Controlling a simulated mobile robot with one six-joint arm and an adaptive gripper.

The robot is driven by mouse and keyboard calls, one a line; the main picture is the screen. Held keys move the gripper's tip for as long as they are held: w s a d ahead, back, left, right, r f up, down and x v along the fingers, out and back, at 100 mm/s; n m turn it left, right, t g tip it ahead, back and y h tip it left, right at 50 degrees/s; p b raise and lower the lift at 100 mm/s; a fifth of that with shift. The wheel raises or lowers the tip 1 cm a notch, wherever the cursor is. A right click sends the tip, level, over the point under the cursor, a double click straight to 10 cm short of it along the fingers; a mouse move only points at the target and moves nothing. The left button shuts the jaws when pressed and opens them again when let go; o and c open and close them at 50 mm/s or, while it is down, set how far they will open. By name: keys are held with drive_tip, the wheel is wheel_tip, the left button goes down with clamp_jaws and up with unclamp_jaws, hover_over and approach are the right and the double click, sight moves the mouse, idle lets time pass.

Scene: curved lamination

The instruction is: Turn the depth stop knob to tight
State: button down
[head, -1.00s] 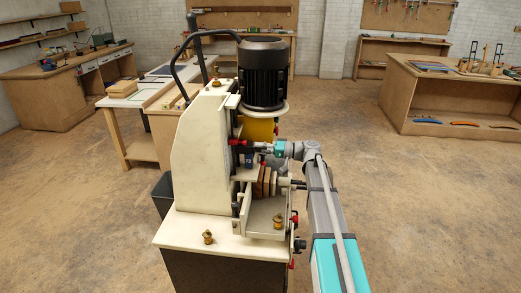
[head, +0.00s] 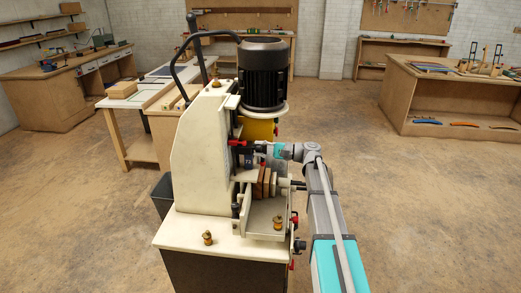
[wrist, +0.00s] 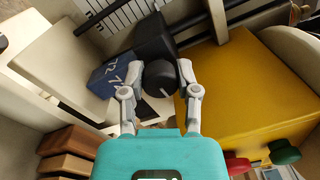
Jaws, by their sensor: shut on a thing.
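The black depth stop knob (wrist: 158,80), with a white pointer line on its face, shows in the middle of the wrist view. My gripper (wrist: 159,71) has one finger on each side of it and is shut on it. The line slants toward the lower right. A blue block (wrist: 112,76) with white marks, partly hidden by my left finger, sits beside the knob. In the head view my gripper (head: 262,149) reaches in from the right to the machine below its black motor (head: 262,77). The knob cannot be made out there.
A yellow block (wrist: 240,90) stands close at the right of my fingers, with red and green knobs (wrist: 285,152) below it. Brown wood pieces (head: 265,182) lie below my gripper on the cream machine (head: 202,150).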

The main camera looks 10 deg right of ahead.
drive_tip(key=shift+m, duration=0.3)
drive_tip(key=shift+c, duration=1.7)
unclamp_jaws()
drive_tip(key=shift+n, duration=0.4)
